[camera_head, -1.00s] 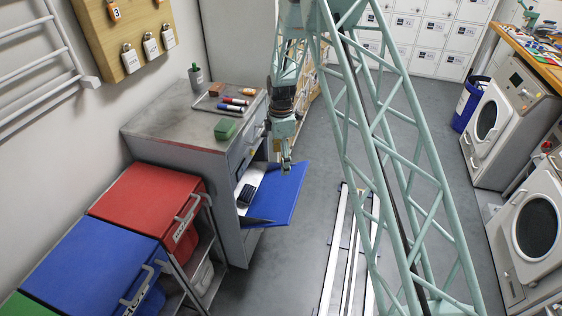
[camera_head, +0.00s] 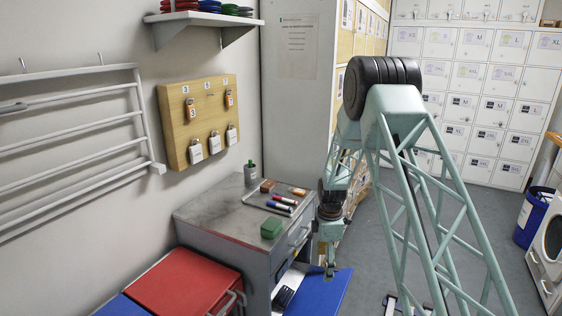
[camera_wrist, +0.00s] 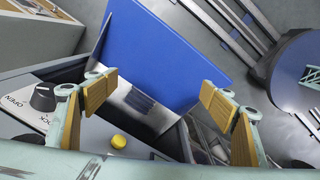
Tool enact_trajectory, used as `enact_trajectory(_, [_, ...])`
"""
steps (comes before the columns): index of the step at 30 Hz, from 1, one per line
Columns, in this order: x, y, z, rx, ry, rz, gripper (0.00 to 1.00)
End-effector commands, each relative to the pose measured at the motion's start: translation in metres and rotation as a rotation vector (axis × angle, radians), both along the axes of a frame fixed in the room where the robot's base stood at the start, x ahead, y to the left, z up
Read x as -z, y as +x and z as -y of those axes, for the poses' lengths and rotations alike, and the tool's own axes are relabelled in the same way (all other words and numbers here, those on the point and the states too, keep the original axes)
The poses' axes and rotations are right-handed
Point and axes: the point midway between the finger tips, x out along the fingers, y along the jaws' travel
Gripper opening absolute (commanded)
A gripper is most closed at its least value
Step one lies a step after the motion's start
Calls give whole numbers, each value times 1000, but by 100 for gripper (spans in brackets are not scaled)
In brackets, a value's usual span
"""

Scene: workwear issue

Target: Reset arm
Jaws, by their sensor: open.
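My gripper (camera_head: 330,270) hangs beside the front of the grey cabinet (camera_head: 225,220), at the open blue flap (camera_head: 322,294). In the wrist view my gripper (camera_wrist: 158,95) is open, with its wooden-faced fingers wide apart and nothing between them. The blue flap (camera_wrist: 155,50) lies beyond the fingertips. Whether they touch it I cannot tell. Behind the flap, the cabinet's opening is partly visible, with a dark item (camera_head: 284,297) on a light surface inside.
A dark knob (camera_wrist: 43,97) marked OPEN and a yellow button (camera_wrist: 118,142) are close by the left finger. Markers (camera_head: 282,205) and a green box (camera_head: 271,228) sit on the cabinet top. A red-lidded bin (camera_head: 185,285) stands at left. Grey floor lies right of the cabinet.

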Motion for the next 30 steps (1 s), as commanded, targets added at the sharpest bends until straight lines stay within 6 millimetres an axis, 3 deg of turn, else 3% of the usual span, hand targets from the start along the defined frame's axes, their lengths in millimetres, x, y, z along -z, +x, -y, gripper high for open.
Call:
enact_trajectory(11, [-71, -14, 1, 107, 2, 27, 76])
enact_trajectory(30, [-203, -67, 4, 337, 15, 76, 76])
